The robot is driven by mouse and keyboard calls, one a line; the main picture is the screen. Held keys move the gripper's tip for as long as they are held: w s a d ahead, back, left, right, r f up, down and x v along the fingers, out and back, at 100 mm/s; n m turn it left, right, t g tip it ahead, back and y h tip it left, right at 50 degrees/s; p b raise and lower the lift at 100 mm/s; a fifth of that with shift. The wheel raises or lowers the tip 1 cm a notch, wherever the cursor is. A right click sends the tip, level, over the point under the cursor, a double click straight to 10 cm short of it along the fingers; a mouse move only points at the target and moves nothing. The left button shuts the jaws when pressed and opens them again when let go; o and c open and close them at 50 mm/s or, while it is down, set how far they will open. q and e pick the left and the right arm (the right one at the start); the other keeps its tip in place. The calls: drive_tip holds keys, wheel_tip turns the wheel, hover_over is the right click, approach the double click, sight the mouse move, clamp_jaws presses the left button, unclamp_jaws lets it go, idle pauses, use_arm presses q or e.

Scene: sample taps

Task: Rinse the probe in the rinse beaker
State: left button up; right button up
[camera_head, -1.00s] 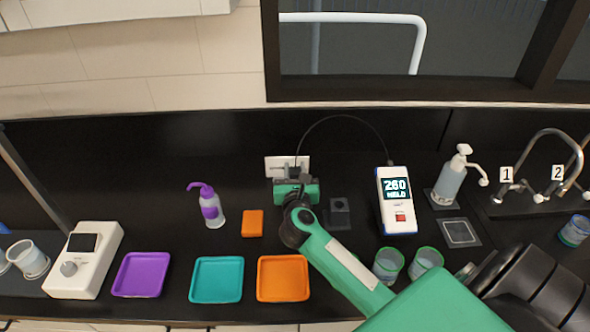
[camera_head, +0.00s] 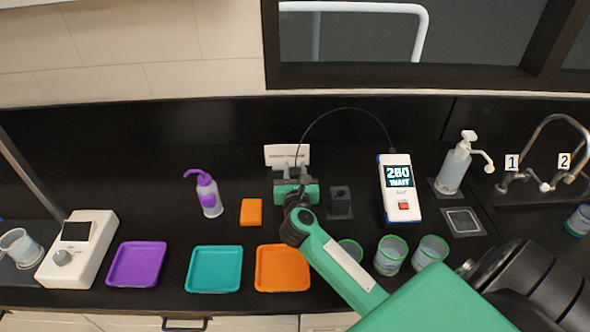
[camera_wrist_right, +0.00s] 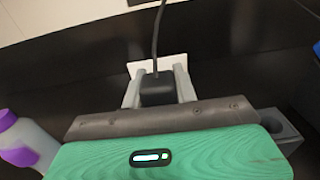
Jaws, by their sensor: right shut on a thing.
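My right gripper (camera_head: 289,175) is shut on the probe, whose black top (camera_wrist_right: 158,89) shows between the two grey fingers in the wrist view. The probe's lower part is hidden by the gripper. Its black cable (camera_head: 340,109) arches to the white and blue meter (camera_head: 399,190), whose screen reads 260 with WAIT below. A white label card (camera_head: 287,155) stands just behind the gripper, its text too small to read. I cannot tell which beaker is for rinsing.
A black holder block (camera_head: 340,203) stands right of the gripper. An orange block (camera_head: 251,212) and a purple-topped wash bottle (camera_head: 207,194) are to the left. Purple (camera_head: 137,264), teal (camera_head: 214,269) and orange (camera_head: 283,268) trays lie in front. Sink taps are far right.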

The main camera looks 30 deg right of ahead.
drive_tip(key=shift+w+d+f, duration=0.1)
drive_tip(key=shift+w+d, duration=0.05)
drive_tip(key=shift+w, duration=0.2)
idle(0.5)
drive_tip(key=shift+s+a, duration=0.15)
drive_tip(key=shift+a, duration=0.4)
drive_tip(key=shift+s+d+p, duration=0.1)
drive_tip(key=shift+s+p, duration=0.1)
drive_tip(key=shift+p, duration=0.15)
drive_tip(key=shift+s, duration=0.35)
drive_tip(key=shift+d, duration=0.1)
drive_tip(key=shift+w+d, duration=0.15)
drive_tip(key=shift+w, duration=0.2)
idle(0.4)
